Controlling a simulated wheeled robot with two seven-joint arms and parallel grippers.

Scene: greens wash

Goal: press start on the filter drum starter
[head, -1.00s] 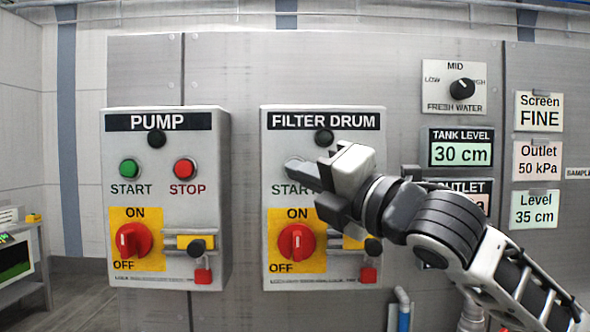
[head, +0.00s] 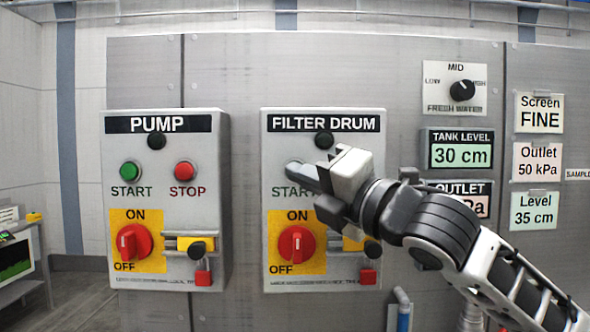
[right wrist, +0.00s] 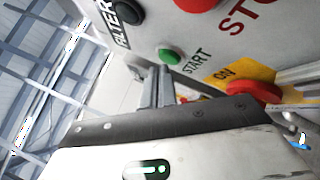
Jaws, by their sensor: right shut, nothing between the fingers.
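The filter drum starter (head: 366,210) is a grey box on the panel, labelled FILTER DRUM. My right gripper (head: 296,169) is in front of it, its shut, empty fingers reaching left to the START button's place and hiding the button in the head view. In the right wrist view the green START button (right wrist: 169,56) shows just beyond the tips of my right gripper (right wrist: 161,72). I cannot tell whether the tips touch it. The red STOP button (right wrist: 195,3) shows at that view's top edge; in the head view my gripper hides it. My left gripper is not in view.
The similar pump starter (head: 220,230) is on the left. Below the filter drum START label is a red ON/OFF switch (head: 296,245), with a red padlock (head: 368,276) to its right. Tank level (head: 461,151) and outlet displays are to the right, the latter partly behind my arm.

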